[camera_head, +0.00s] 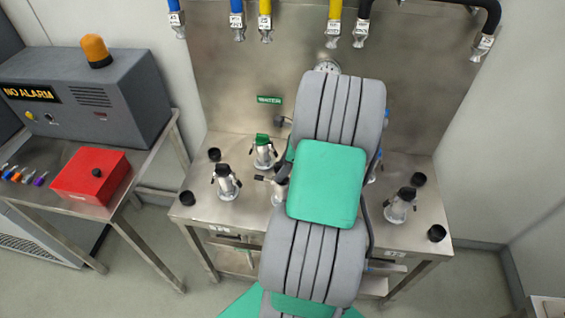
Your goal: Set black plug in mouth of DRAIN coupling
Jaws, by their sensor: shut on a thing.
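Several silver couplings with black levers stand upright on a steel bench: one at the left (227,183), one with a green top behind it (264,152), one at the right (400,205), and one partly covered by my arm (280,187). I cannot read which is DRAIN. Black plugs or caps sit on the bench top: back left (214,154), front left (187,198), back right (419,179) and front right (437,233). My grey and green arm crosses the middle of the bench. My gripper is hidden behind it, so its hold cannot be seen.
Tagged hoses hang along the top, including a blue one (237,22) and a black one (486,42). A steel side table at left bears a grey NO ALARM box (97,105) and a red box (90,178). Floor at right is clear.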

